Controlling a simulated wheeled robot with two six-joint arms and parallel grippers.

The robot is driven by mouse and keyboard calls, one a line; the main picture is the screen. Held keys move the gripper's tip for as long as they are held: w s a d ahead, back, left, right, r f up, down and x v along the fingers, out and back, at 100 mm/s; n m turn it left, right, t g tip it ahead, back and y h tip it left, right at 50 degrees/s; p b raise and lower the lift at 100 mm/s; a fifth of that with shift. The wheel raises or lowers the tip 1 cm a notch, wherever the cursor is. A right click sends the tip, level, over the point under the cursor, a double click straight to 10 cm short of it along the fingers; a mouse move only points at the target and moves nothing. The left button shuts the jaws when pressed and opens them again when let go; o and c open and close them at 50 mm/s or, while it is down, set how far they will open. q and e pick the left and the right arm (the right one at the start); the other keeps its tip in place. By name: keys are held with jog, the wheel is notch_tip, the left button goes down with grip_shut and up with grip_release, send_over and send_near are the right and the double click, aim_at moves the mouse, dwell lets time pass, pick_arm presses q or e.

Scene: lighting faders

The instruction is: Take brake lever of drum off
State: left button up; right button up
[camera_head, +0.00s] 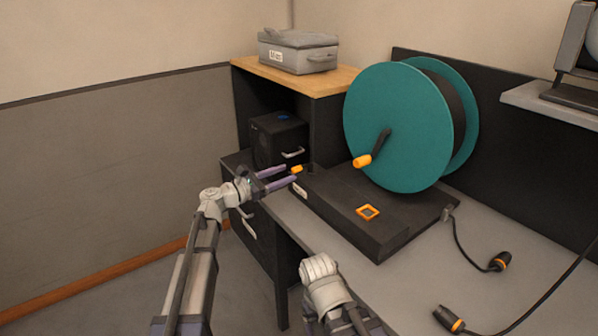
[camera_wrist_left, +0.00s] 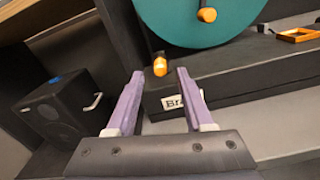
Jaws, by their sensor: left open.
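The teal drum (camera_head: 398,125) stands on a black base (camera_head: 365,215), with a black crank and orange handle on its face. The brake lever (camera_head: 297,169) is a short black lever with an orange tip at the base's left end, by a label partly reading "Br". My left gripper (camera_head: 289,174) is open, its purple fingers pointing at the lever. In the left wrist view the orange tip of the lever (camera_wrist_left: 160,66) shows between and just beyond the fingertips, seemingly not touched. My right arm shows at the bottom, without its gripper.
An orange square frame (camera_head: 368,212) lies on the base. A black box with a handle (camera_head: 278,139) stands in the shelf at the left. A grey case (camera_head: 298,51) sits on the wooden top. Cables with orange-ringed plugs (camera_head: 500,261) lie on the grey desk at the right.

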aim_at(298, 169)
pick_arm(q)
jog(key=x, duration=0.6)
grip_shut()
dwell(0.4)
dwell(1.0)
